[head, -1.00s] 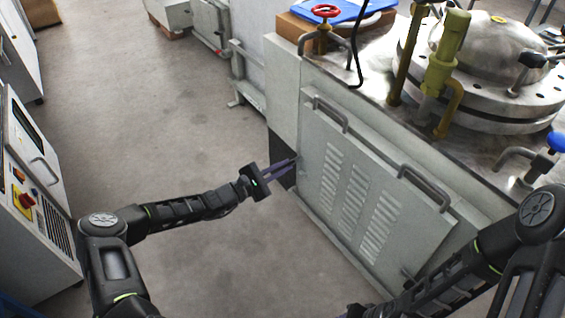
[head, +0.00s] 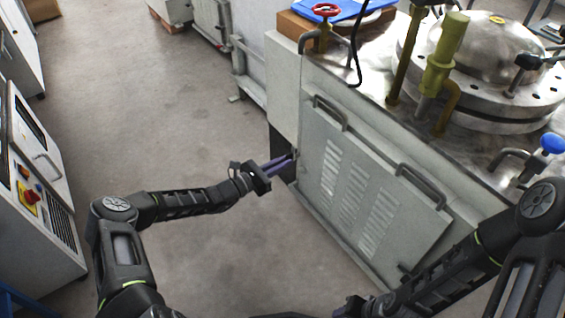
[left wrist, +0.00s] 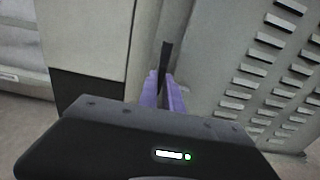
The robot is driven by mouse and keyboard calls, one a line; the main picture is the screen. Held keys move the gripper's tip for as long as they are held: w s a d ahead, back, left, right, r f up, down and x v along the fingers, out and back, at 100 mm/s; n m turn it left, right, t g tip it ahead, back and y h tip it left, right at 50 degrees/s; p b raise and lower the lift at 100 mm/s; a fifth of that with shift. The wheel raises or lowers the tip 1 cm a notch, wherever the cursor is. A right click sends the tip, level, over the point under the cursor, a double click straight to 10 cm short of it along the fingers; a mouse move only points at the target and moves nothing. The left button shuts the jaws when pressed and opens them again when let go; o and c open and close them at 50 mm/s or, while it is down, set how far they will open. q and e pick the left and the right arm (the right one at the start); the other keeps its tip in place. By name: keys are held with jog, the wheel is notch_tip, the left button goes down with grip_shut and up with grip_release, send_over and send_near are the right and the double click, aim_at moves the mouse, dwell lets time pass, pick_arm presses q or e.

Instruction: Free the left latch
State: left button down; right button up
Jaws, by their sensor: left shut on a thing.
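The grey vented panel (head: 345,185) with two bar handles covers the front of the machine, with a small gap along its left edge. My left gripper (head: 291,158) is at that left edge, its purple fingers closed together. In the left wrist view the fingers (left wrist: 164,88) are shut on a thin dark upright piece, the left latch (left wrist: 165,56), beside the panel's edge. In the head view the fingers hide most of this latch. My right arm reaches in from the right, low by the panel's lower right corner; its fingertips are not clearly seen.
A control cabinet (head: 30,190) stands at the left. The floor (head: 170,110) between is clear.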

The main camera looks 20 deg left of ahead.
dwell(0.3)
pick_arm(q)
jog(key=c, duration=1.5)
grip_release()
jog(key=shift+s, duration=0.1)
jog(key=p+v, duration=0.2)
jog(key=v, duration=0.5)
jog(key=shift+s+a, duration=0.2)
jog(key=shift+s, duration=0.05)
